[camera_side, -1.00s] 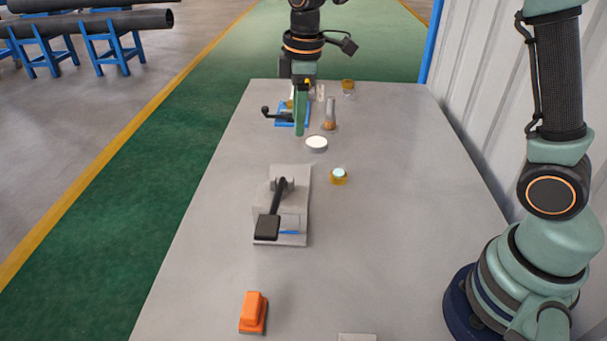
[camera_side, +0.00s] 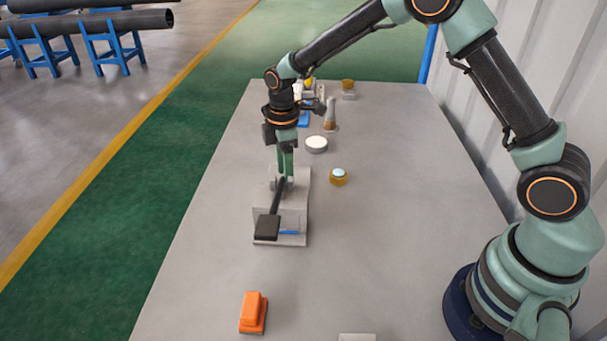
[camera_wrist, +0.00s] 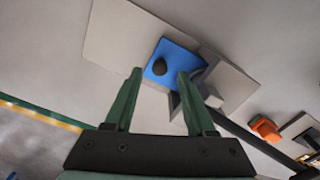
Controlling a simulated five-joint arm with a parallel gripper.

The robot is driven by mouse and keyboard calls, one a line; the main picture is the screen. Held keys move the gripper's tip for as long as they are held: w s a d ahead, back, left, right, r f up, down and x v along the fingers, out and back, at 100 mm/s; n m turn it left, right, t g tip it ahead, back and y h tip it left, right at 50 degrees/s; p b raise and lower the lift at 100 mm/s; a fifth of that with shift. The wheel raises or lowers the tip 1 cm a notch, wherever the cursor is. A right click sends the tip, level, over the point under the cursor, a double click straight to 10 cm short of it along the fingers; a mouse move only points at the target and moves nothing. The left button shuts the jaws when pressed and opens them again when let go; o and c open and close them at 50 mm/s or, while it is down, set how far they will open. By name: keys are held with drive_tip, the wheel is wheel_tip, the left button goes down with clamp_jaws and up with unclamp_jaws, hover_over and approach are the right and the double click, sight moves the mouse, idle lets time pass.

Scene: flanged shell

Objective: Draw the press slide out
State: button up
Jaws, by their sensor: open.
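The press (camera_side: 295,212) is a grey block on a flat base plate, with a dark lever (camera_side: 268,226) reaching toward the side camera. Its slide appears to be the blue plate (camera_wrist: 178,55) with a dark round knob (camera_wrist: 159,68) in the wrist view. In the side view only a blue strip (camera_side: 289,232) shows low on the press's near face. My gripper (camera_side: 285,172) points down at the far end of the press. Its green fingers are open and apart; in the wrist view the knob appears between the fingertips (camera_wrist: 160,74). I cannot tell whether they touch it.
An orange block-like object (camera_side: 253,312) lies nearer the side camera. A white round dish (camera_side: 316,144) and a brass-coloured button-like piece (camera_side: 338,176) sit right of the press. Several small items, including a grey cylinder (camera_side: 330,112), stand at the far end.

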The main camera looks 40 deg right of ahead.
drive_tip(key=shift+f, duration=1.25)
clamp_jaws()
idle(0.5)
